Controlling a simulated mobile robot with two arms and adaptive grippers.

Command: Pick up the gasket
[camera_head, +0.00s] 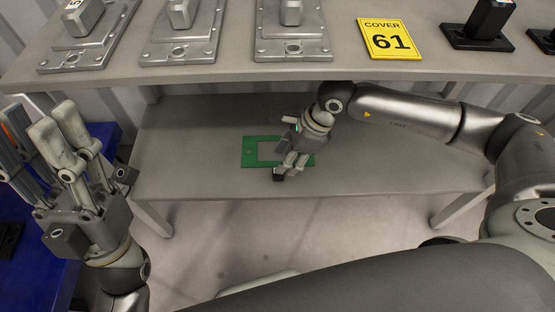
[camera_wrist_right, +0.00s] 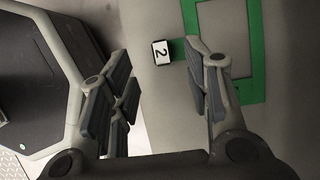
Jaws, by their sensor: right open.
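The gasket (camera_head: 249,152) is a flat green rectangular frame lying on the lower grey shelf. My right gripper (camera_head: 285,170) is over its right part and hides some of it. In the right wrist view the gasket (camera_wrist_right: 255,45) shows at the upper right, with a green tab and a white tag (camera_wrist_right: 162,52) marked 2 at its end. There my right gripper (camera_wrist_right: 165,95) is open and its fingers are apart with nothing between them. The right finger overlaps part of the green. My left gripper (camera_head: 50,140) is upright at the far left, away from the gasket; its opening is unclear.
The upper shelf (camera_head: 200,82) overhangs the back of the lower shelf (camera_head: 190,178). It carries several grey metal units (camera_head: 182,38), a yellow COVER 61 sign (camera_head: 390,39) and black fixtures (camera_head: 484,27). A blue surface (camera_head: 30,262) lies at the left. The lower shelf is bare around the gasket.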

